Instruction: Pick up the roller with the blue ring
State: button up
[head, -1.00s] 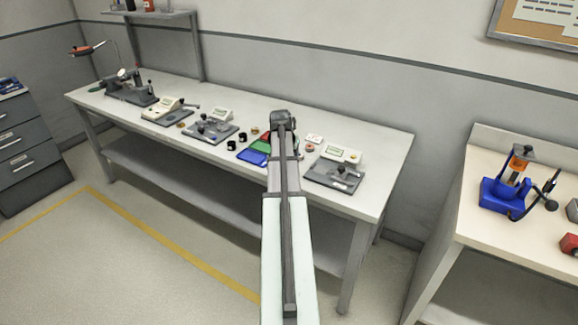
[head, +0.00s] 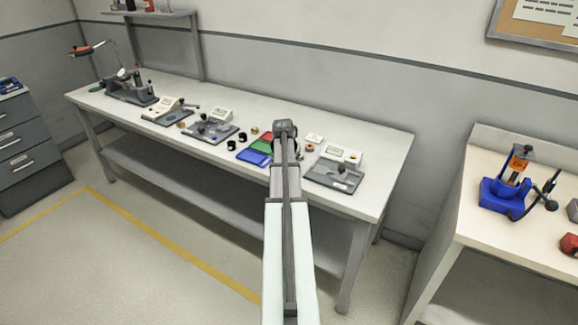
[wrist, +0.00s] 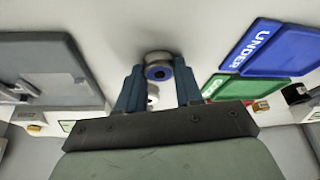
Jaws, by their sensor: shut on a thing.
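The roller with the blue ring (wrist: 159,73) is a short grey cylinder whose end face shows a blue ring around a dark centre. It is between the fingertips of my gripper (wrist: 159,68) in the wrist view, and my gripper is shut on it. A smaller white round piece (wrist: 152,92) shows behind it, between the fingers. In the head view my gripper's end (head: 285,128) is over the long workbench, between the coloured trays and the right-hand gauge. The roller cannot be made out clearly there.
A blue tray marked UNDER (wrist: 264,48) and a green tray (wrist: 228,86) lie to the right in the wrist view. A grey gauge plate (wrist: 50,70) is on the left. In the head view, several gauges and small rings stand along the bench (head: 385,150).

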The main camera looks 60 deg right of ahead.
jog(key=c, duration=0.5)
